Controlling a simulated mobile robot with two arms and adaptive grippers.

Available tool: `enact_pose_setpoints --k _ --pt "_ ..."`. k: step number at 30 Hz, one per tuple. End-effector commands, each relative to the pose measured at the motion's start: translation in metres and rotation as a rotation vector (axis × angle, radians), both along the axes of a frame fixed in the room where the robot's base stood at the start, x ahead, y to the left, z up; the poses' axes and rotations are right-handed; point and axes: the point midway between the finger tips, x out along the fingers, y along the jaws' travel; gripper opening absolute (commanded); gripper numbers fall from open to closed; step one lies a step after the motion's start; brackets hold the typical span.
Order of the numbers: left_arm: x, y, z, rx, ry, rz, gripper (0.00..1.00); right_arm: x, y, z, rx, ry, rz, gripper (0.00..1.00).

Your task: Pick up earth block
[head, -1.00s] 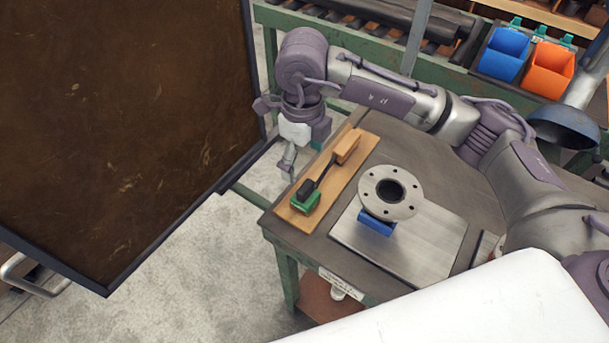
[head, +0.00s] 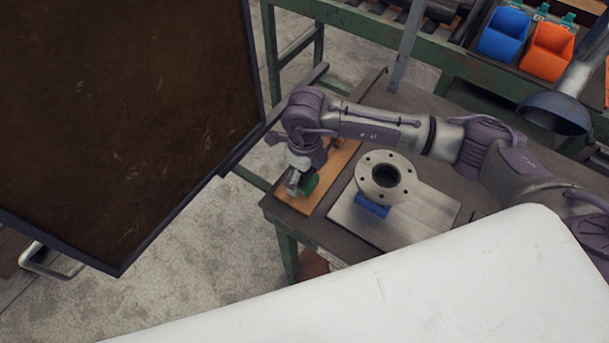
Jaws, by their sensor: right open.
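A small green block (head: 310,184), which seems to be the earth block, is at the near end of a wooden board (head: 287,203) on the workbench. My right gripper (head: 293,187) is open, pointing down just left of the green block. It is low over the board's near end and partly covers the block. I cannot tell whether its fingers touch the block or straddle it. The black piece and wooden block seen on the board earlier are hidden by my arm. My left gripper is not in view.
A grey flanged pipe (head: 386,164) rests over a blue support (head: 372,206) on a metal plate (head: 425,215), right of the board. A dark framed panel (head: 125,120) stands at left. A blue lamp shade (head: 555,112) hangs at right. Blue and orange bins stand behind.

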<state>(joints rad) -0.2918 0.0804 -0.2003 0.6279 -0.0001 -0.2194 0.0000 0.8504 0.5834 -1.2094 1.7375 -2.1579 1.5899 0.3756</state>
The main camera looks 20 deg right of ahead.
Motion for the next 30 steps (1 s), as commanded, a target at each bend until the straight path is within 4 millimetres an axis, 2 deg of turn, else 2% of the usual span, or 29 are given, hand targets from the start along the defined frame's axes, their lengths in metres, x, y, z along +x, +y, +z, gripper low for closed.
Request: enact_pose_setpoints --k 4,11,23,30 --pt "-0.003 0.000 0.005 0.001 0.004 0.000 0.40 0.001 0.000 -0.013 0.000 0.000 -0.001 0.88" --pt "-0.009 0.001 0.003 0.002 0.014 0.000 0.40 0.001 0.000 -0.016 0.000 -0.002 0.000 0.88" --pt "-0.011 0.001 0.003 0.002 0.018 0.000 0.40 0.001 0.000 -0.015 0.000 -0.002 0.000 0.23" --pt "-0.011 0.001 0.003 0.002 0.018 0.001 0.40 0.002 0.001 -0.013 0.002 -0.005 0.000 0.23"
